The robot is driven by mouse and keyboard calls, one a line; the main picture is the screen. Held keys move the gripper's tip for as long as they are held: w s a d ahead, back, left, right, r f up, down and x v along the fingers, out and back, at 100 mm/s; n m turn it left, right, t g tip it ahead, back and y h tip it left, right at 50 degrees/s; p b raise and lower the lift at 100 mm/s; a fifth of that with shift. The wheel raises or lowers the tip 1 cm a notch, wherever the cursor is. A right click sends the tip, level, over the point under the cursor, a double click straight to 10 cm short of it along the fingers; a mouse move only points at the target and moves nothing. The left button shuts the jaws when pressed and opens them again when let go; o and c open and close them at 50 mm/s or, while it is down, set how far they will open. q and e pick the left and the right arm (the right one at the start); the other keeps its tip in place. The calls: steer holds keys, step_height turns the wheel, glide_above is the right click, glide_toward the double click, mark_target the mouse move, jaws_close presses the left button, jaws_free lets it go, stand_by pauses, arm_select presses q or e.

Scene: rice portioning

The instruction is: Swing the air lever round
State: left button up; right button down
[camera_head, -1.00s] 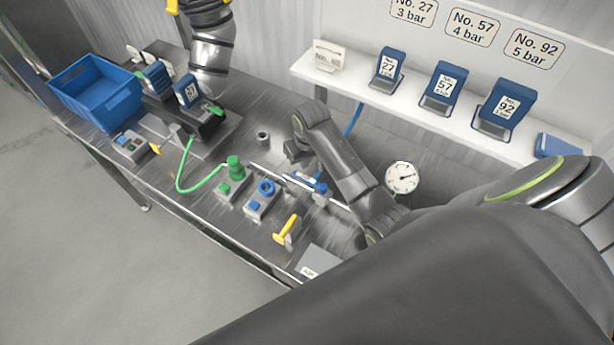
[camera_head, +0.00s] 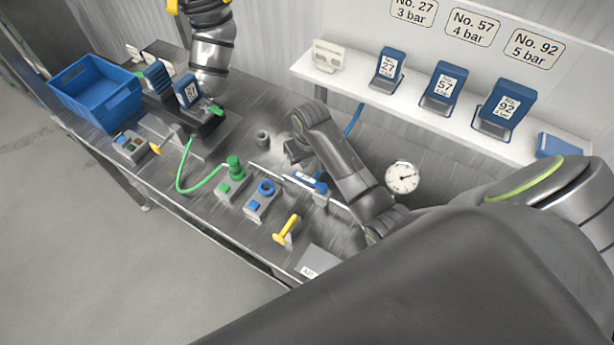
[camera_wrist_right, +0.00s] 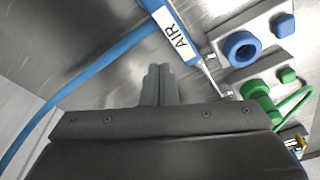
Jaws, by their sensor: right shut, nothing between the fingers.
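My right gripper (camera_head: 293,154) is low over the bench, just behind and left of the lever in the head view. In the right wrist view its fingers (camera_wrist_right: 158,84) are shut together and empty, with a small gap to the lever. My left gripper is not in view.
A blue knob block (camera_head: 262,197), a green fitting with a hose (camera_head: 235,170) and a yellow handle (camera_head: 287,230) stand close in front. A pressure gauge (camera_head: 403,177) is to the right. A blue hose (camera_wrist_right: 85,80) runs beside my fingers. A blue bin (camera_head: 97,92) is far left.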

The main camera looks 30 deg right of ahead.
steer(key=shift+s+a+p, duration=0.25)
steer(key=shift+s+a, duration=0.05)
steer(key=shift+a, duration=0.2)
steer(key=shift+s+a+p, duration=0.2)
steer(key=shift+s+a, duration=0.1)
steer(key=shift+a, duration=0.2)
steer(key=shift+s+a, duration=0.6)
steer(key=shift+a, duration=0.35)
steer(key=shift+s+a, duration=0.75)
steer(key=shift+s, duration=0.05)
